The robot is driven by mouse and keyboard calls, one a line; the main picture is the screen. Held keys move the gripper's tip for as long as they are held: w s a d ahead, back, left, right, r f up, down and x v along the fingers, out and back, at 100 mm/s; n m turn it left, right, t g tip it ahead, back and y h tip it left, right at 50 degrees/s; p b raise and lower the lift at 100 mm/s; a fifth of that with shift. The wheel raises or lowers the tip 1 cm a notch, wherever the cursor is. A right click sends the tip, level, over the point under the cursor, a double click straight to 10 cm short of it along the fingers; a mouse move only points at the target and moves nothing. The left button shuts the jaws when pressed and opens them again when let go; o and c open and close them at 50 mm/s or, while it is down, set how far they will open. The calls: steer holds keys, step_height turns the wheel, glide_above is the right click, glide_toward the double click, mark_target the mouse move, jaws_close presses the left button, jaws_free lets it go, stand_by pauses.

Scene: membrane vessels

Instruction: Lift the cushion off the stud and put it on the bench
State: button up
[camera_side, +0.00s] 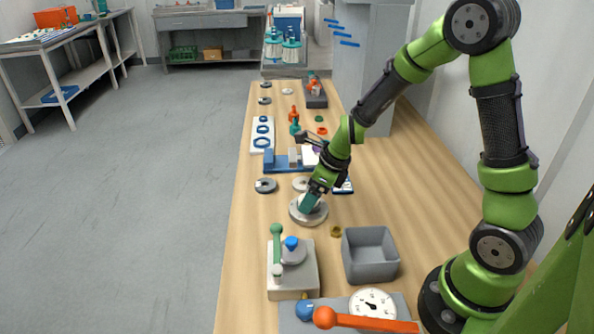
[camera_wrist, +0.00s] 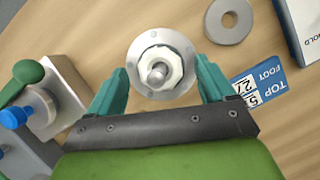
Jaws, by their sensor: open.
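In the wrist view a pale, faceted cushion (camera_wrist: 173,62) sits around a grey metal stud (camera_wrist: 158,76). The stud rises from a round metal flange (camera_wrist: 141,49) on the wooden bench (camera_wrist: 75,38). My gripper (camera_wrist: 161,65) is open, with one teal finger on each side of the flange and cushion. Nothing is held, and gaps show between the fingers and the cushion. In the side view my gripper (camera_side: 309,201) is low over the flange (camera_side: 308,217) and hides the cushion and stud.
A grey bin (camera_side: 370,256) and a small brass piece (camera_side: 336,231) stand nearby. A box fixture with a green lever (camera_side: 276,250) stands in front, beside a pressure gauge (camera_side: 373,304). Bare wood shows left of the flange.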

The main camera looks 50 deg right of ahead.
steer(key=shift+f, duration=0.1)
steer(key=shift+c, duration=0.3)
steer(key=c, duration=1)
step_height(320, 180, up, 13)
steer(key=shift+f, duration=0.1)
steer(key=shift+c, duration=0.2)
